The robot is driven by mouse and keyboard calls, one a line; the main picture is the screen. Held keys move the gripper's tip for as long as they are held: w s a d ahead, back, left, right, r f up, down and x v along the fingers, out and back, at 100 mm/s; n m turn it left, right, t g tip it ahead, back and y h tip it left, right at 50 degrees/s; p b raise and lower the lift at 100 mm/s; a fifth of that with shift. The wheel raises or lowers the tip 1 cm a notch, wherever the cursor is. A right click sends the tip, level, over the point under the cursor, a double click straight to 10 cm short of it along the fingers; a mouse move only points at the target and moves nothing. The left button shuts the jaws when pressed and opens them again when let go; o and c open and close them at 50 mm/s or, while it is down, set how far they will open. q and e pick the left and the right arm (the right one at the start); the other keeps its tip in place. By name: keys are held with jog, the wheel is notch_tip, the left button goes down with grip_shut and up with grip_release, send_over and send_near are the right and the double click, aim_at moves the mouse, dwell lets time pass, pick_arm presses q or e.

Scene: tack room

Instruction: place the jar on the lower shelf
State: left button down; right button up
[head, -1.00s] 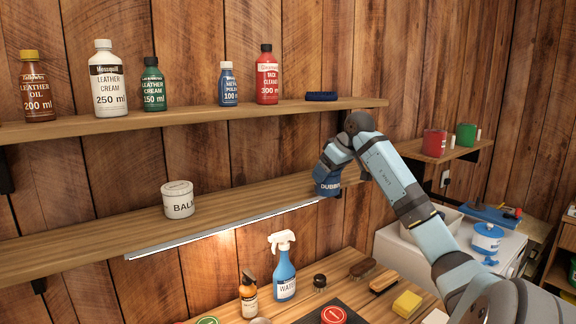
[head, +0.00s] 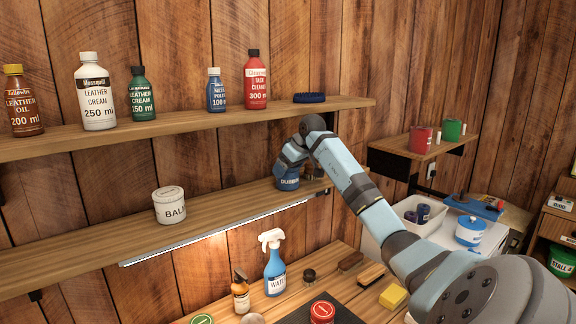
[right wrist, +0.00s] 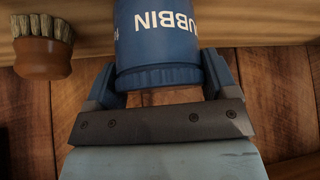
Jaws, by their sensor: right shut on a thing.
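The jar is blue with white "DUBBIN" lettering; in the head view it is the blue jar (head: 287,184) at the right part of the lower shelf (head: 225,208). My right gripper (head: 290,166) is shut on it. My left gripper is not in view.
A white balm jar (head: 169,206) stands left on the lower shelf. A wooden-handled brush (right wrist: 42,46) is close beside the held jar. Several bottles and a blue brush (head: 309,98) occupy the upper shelf. The lower shelf between balm and held jar is clear.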

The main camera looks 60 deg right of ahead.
jog(key=shift+f, duration=0.2)
jog(key=o, duration=1)
jog(key=shift+r, duration=0.2)
jog(key=b+v, duration=0.2)
jog(key=v, duration=0.5)
jog(key=shift+r, duration=0.25)
jog(key=shift+s, duration=0.15)
jog(key=shift+f, duration=0.1)
